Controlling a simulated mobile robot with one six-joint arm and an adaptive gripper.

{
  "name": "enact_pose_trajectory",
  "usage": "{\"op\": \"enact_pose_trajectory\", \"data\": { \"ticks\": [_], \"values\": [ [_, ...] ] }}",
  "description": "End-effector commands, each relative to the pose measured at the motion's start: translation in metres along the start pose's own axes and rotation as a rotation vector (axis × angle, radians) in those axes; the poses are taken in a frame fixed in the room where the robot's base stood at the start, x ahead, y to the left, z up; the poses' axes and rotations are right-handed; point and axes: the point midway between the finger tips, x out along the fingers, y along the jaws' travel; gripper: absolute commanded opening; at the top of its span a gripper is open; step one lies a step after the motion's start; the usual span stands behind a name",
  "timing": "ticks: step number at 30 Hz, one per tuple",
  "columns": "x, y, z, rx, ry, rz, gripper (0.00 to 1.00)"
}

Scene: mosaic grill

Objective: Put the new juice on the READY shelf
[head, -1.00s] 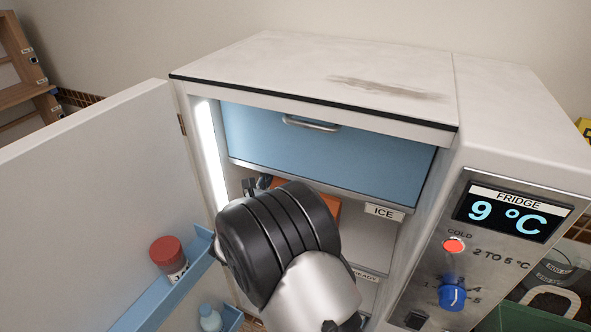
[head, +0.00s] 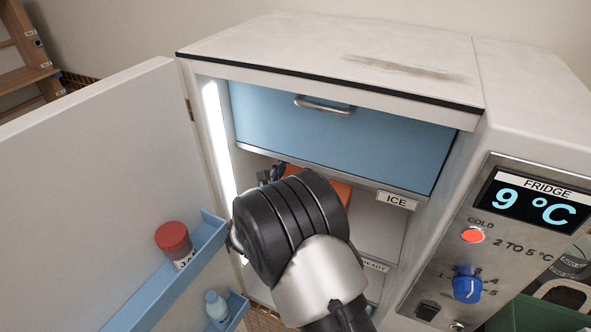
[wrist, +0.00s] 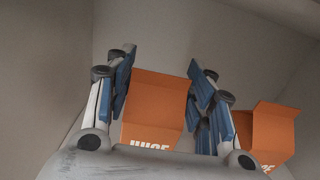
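My gripper (wrist: 163,62) is inside the open fridge, its fingers apart on either side of an orange carton (wrist: 155,105) marked JUICE. The fingers look close to the carton's sides; I cannot tell whether they touch it. A second orange carton (wrist: 272,135) stands to the right, outside the fingers. The READY label (head: 375,265) is on a lower shelf edge, partly hidden by my wrist. The cartons' bases are hidden.
The fridge door (head: 100,190) stands open at left. Its blue racks hold a red-capped jar (head: 174,242) and a small pale bottle (head: 216,305). A blue drawer (head: 330,130) closes the top above the ICE label (head: 397,201). The shelf right of my wrist looks clear.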

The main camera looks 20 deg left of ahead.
Motion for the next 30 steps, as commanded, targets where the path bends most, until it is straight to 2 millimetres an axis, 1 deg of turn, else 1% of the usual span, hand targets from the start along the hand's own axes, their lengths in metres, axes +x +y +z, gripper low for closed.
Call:
{"op": "enact_pose_trajectory", "data": {
  "ticks": [1,7,16,19,23,30],
  "values": [
    [0.0,0.0,0.0,0.0,0.0,0.001,0.54],
    [0.0,0.0,0.001,0.0,0.0,0.001,0.67],
    [0.0,0.0,0.001,0.0,0.0,0.001,0.67],
    [0.0,0.0,0.005,0.0,0.0,0.0,0.67],
    [-0.019,0.002,0.004,-0.002,0.0,0.005,0.67],
    [-0.072,0.002,0.005,-0.001,0.001,0.006,0.67]
  ]
}}
